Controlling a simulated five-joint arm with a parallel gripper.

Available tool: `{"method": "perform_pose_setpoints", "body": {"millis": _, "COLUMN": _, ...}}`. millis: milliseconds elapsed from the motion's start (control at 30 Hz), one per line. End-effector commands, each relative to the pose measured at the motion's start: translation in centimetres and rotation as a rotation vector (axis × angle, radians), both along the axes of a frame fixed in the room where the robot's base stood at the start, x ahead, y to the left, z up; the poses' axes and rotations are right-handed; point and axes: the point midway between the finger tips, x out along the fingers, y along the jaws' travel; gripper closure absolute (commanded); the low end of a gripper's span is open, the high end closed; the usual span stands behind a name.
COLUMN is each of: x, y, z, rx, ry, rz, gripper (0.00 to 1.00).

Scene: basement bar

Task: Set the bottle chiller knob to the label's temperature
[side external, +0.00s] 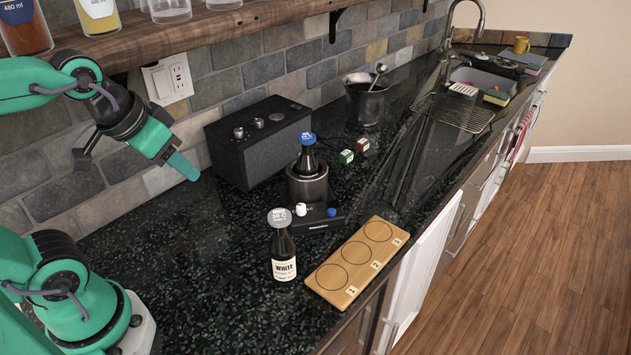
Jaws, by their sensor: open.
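The bottle chiller (307,187) is a metal cylinder on a black base in the middle of the counter. A small white knob (301,209) and a blue button (331,212) sit on the front of its base; the knob's setting is too small to read. A dark bottle with a blue cap (306,139) stands in the cylinder. A second dark bottle (284,254) stands upright in front of the chiller, with a "WHITE" label and a grey cap tag that I cannot read surely. My gripper (178,160) is open and empty, in the air left of the chiller.
A black speaker box (262,150) stands behind the chiller. A wooden board (344,281) with numbered circles lies at the front edge. Green (346,156) and brown (362,145) cubes, a metal pot (366,104) and a sink rack (455,112) lie beyond. The left counter is clear.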

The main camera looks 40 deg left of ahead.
Motion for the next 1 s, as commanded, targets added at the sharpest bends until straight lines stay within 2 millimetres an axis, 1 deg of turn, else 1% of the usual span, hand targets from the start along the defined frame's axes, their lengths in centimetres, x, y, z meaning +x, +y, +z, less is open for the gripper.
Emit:
{"method": "perform_pose_setpoints", "body": {"millis": 167, "x": 1.6, "y": -0.3, "z": 0.2, "rx": -0.041, "ry": 0.039, "rz": 0.071, "gripper": 0.57}}
{"method": "perform_pose_setpoints", "body": {"millis": 267, "x": 2.9, "y": -0.5, "z": 0.2, "rx": -0.071, "ry": 0.068, "rz": 0.132, "gripper": 0.57}}
{"method": "perform_pose_setpoints", "body": {"millis": 533, "x": 7.2, "y": -1.3, "z": -0.2, "rx": -0.153, "ry": 0.157, "rz": 0.326, "gripper": 0.57}}
{"method": "perform_pose_setpoints", "body": {"millis": 767, "x": 10.8, "y": -2.2, "z": -1.6, "rx": -0.205, "ry": 0.227, "rz": 0.494, "gripper": 0.57}}
{"method": "perform_pose_setpoints", "body": {"millis": 1000, "x": 14.6, "y": -3.2, "z": -3.7, "rx": -0.243, "ry": 0.296, "rz": 0.673, "gripper": 0.57}}
